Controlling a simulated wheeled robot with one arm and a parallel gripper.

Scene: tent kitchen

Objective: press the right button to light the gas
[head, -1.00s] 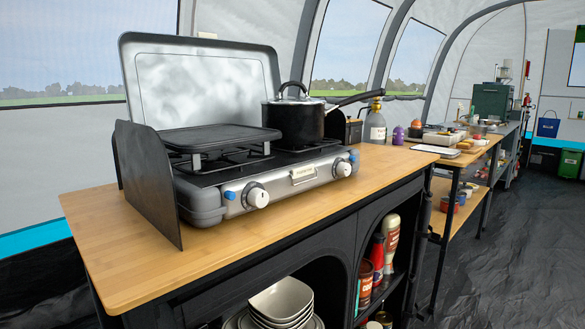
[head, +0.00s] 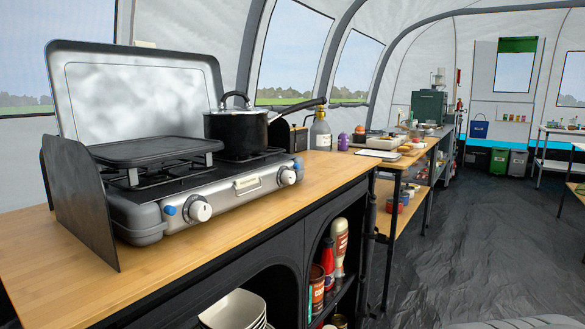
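A grey two-burner gas stove (head: 226,194) stands on the wooden counter at the left of the head view, its lid open upright behind it. The right blue button (head: 298,163) is on the stove's front near the right white knob (head: 288,177). The left blue button (head: 169,210) is beside the left white knob (head: 199,211). A black lidded pot (head: 236,130) sits on the right burner and a black griddle plate (head: 152,150) is over the left burner. I see no flame. My gripper is not in view.
The wooden counter (head: 290,203) has a bare strip in front of the stove. A glass bottle (head: 320,131) and a dark box stand right of the pot. Shelves below hold bowls (head: 234,308) and bottles. The dark floor (head: 470,240) to the right is open.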

